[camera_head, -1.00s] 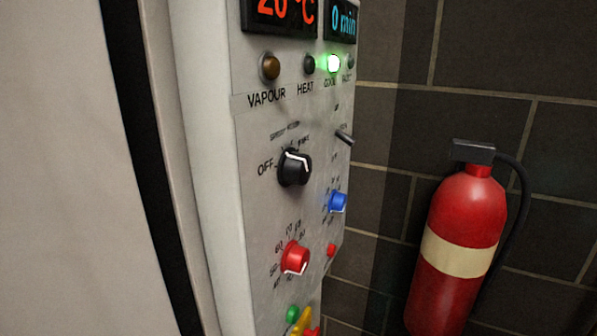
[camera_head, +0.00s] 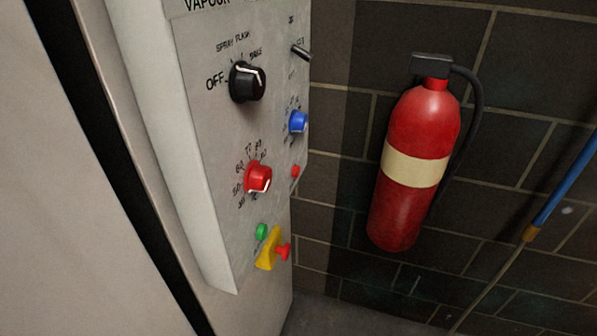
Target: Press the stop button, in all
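The control panel (camera_head: 205,150) is a grey box on the left, seen at a steep angle. Low on it a red mushroom-shaped button (camera_head: 284,252) sticks out from a yellow housing (camera_head: 267,250); it looks like the stop button, but no label is readable. A green button (camera_head: 261,231) sits just above and left of the yellow housing. A small plain red button (camera_head: 295,171) is higher, near the panel's right edge. My gripper is not in view, so its state does not show.
The panel also carries a black knob (camera_head: 247,82), a blue knob (camera_head: 298,122), a red knob (camera_head: 258,178) and a toggle lever (camera_head: 301,53). A fire extinguisher (camera_head: 414,170) hangs on the dark wall at right.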

